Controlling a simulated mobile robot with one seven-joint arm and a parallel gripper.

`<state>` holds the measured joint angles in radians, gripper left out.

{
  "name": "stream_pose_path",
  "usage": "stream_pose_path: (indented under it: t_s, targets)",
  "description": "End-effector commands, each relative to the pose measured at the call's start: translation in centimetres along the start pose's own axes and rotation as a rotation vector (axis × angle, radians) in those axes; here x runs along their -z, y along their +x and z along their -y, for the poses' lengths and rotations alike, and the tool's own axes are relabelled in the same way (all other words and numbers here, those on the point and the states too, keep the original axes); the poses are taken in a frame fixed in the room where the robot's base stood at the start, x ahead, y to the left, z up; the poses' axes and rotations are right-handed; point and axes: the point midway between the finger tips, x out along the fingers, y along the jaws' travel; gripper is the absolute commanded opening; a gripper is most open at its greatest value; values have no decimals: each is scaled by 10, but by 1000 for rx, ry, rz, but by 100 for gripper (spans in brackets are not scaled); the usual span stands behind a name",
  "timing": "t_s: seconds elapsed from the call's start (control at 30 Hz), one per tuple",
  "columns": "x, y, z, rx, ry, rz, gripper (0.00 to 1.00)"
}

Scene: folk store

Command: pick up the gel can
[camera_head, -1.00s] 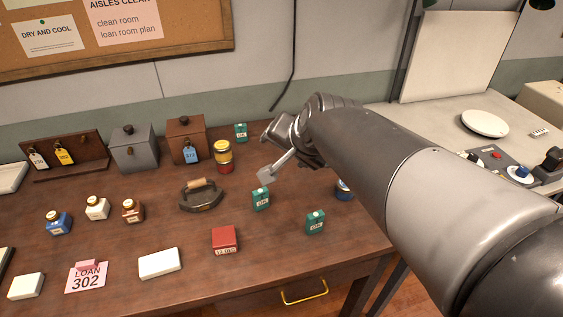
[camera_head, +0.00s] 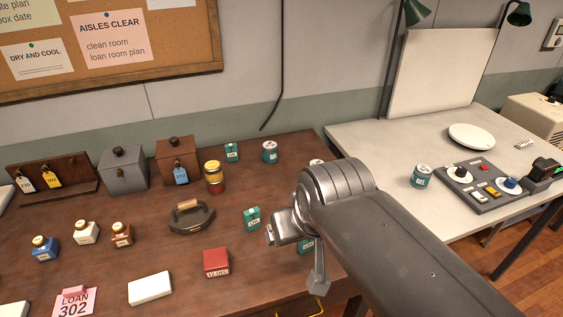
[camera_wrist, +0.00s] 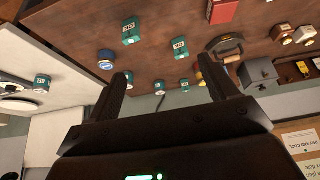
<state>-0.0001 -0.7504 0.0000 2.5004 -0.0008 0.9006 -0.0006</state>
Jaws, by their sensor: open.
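Two round teal cans show clearly in the head view: one (camera_head: 270,152) at the back of the brown table, one (camera_head: 421,176) on the white table. A third round can (camera_head: 316,162) is mostly hidden behind my arm; a round can with a blue end (camera_wrist: 105,60) shows in the wrist view. Box-shaped green cans stand at the back (camera_head: 232,152), in the middle (camera_head: 251,217) and partly behind my gripper (camera_head: 305,246). My gripper (camera_wrist: 160,73) is open and empty above the brown table's right side.
Lidded boxes (camera_head: 124,172) line the back. The white table (camera_head: 375,150) holds a plate (camera_head: 471,137) and a control panel (camera_head: 487,183).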

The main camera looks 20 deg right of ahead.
Motion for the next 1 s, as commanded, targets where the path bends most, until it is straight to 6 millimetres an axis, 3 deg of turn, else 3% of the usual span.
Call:
stream_pose_path:
  t_s: [0.17,0.37,1.0]
  targets:
    - [3,3,-3,-14,-21,21,79]
    - [20,22,-23,-100,-152,149,79]
    - [102,121,-106,-456,-755,687,79]
